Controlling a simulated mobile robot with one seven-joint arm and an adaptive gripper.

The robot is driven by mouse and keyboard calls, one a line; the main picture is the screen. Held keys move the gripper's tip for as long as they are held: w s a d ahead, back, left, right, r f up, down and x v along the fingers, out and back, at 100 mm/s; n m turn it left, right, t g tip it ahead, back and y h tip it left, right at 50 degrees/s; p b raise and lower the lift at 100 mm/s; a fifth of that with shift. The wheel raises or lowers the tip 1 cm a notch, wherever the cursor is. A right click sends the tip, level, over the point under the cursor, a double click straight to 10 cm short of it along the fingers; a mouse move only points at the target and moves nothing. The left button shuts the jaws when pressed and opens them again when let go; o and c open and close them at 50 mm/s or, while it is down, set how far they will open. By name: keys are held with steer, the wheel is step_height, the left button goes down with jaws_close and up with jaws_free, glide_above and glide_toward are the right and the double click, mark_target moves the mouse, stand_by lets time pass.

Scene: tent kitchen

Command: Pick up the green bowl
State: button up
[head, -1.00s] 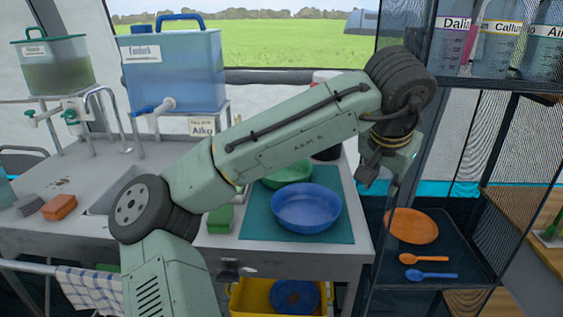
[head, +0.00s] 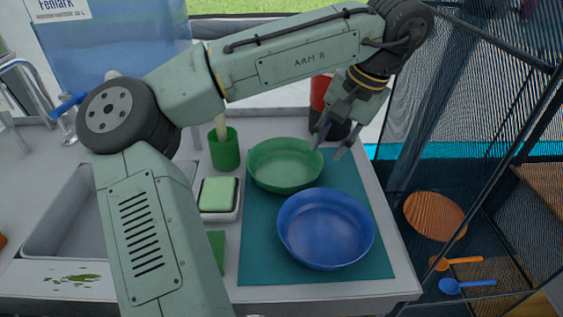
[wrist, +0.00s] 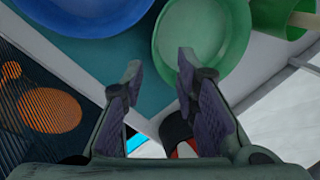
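The green bowl (head: 284,168) stands upright and empty on the teal mat (head: 262,262), behind the blue bowl (head: 326,230). My gripper (head: 333,140) is above the right rear rim of the green bowl, with its fingers spread. In the wrist view the open gripper (wrist: 160,68) has the green bowl (wrist: 205,35) ahead, near its right finger, and the blue bowl (wrist: 85,14) at the upper left. Nothing is between the fingers. I cannot tell whether a finger touches the rim.
A green cup (head: 224,150) with a handle in it and a sponge (head: 217,194) in a holder stand left of the mat. A red and black container (head: 322,100) stands behind the gripper. A mesh rack (head: 490,130) with an orange plate (head: 435,215) is at the right.

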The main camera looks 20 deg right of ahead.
steer(key=x, duration=0.4)
steer(key=shift+s, duration=0.1)
steer(key=p+x, duration=0.1)
steer(key=x, duration=0.2)
steer(key=p+x, duration=0.1)
steer(key=x, duration=0.2)
steer(key=shift+s+d, duration=0.1)
steer(key=shift+d, duration=0.15)
steer(key=shift+c, duration=0.2)
jaws_close()
